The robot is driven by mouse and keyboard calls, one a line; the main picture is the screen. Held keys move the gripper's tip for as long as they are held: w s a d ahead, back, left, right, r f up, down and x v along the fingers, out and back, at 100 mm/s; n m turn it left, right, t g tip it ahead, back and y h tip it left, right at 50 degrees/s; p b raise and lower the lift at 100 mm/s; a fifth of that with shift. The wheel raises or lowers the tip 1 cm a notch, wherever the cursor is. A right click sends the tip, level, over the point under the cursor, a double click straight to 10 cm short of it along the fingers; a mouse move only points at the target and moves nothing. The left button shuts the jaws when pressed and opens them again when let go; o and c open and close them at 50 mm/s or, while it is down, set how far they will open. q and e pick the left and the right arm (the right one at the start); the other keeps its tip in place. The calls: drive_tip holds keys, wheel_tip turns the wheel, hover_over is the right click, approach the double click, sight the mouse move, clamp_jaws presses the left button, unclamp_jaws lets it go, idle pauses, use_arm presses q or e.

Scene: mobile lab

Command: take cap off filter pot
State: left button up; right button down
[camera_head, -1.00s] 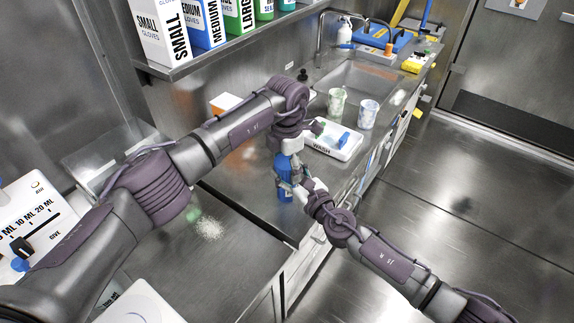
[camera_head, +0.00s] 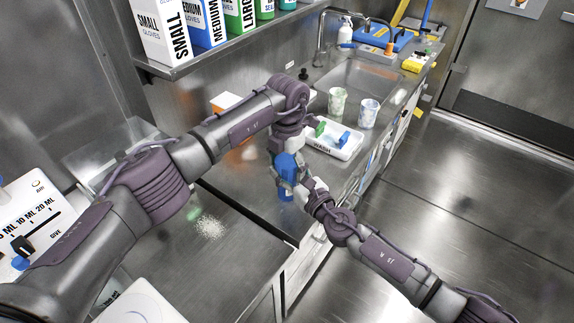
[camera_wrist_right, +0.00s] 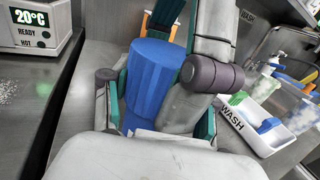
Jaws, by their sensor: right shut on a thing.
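The blue filter pot (camera_head: 287,167) is between my two grippers above the counter, close to its front edge. In the right wrist view a ribbed blue cylinder (camera_wrist_right: 153,75) stands slightly tilted, with more blue below and behind it. I cannot tell clearly where its cap ends and the body begins. My right gripper (camera_head: 296,188) is shut on the blue pot, its teal pads beside the ribbed part. My left gripper (camera_head: 279,152) comes down from above right at the pot. Its fingertips are largely hidden, so its opening is unclear.
A white WASH tray (camera_head: 333,148) with green and blue pieces lies behind the grippers. Two patterned cups (camera_head: 368,113) stand by the sink (camera_head: 362,80). White powder (camera_head: 210,228) lies on the counter at left. A 20°C display device (camera_wrist_right: 35,28) shows in the wrist view.

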idle(0.3)
use_arm(q)
drive_tip(key=shift+r, duration=2.3)
use_arm(e)
drive_tip(key=shift+c, duration=1.2)
unclamp_jaws()
drive_tip(key=shift+s, duration=0.1)
